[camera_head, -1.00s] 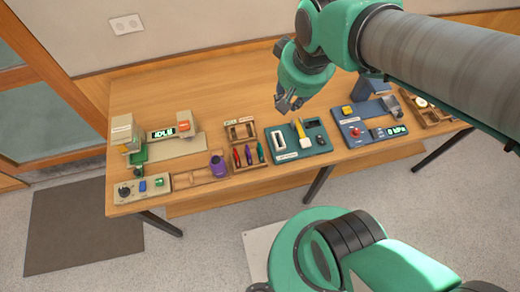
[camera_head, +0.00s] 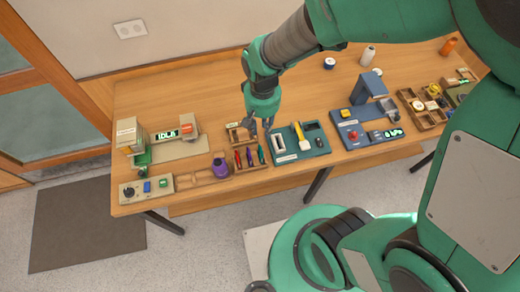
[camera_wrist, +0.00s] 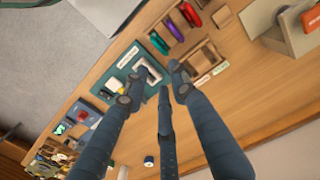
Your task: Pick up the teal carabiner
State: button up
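The teal carabiner (camera_head: 261,155) lies in the right slot of a wooden tray (camera_head: 251,171), beside a purple one and a red one. It also shows in the wrist view (camera_wrist: 160,43), near the top centre, next to a teal board. My gripper (camera_head: 259,130) is above the back part of the tray, just behind the carabiners. In the wrist view the fingers of my gripper (camera_wrist: 155,88) are spread apart with nothing between them. The teal carabiner lies beyond the fingertips, apart from them.
A teal board (camera_head: 312,152) with a yellow-handled tool stands right of the tray. A purple item (camera_head: 220,168) and a beige machine (camera_head: 131,136) are to the left. A blue device (camera_head: 368,90) stands further right. The table behind is mostly clear.

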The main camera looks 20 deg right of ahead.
jog(key=shift+f+b, duration=0.55)
jog(key=shift+f, duration=3.75)
jog(key=shift+f, duration=0.1)
jog(key=shift+a+f+b, duration=0.1)
jog(key=shift+f+b, duration=0.3)
jog(key=shift+f, duration=2.1)
grip_shut()
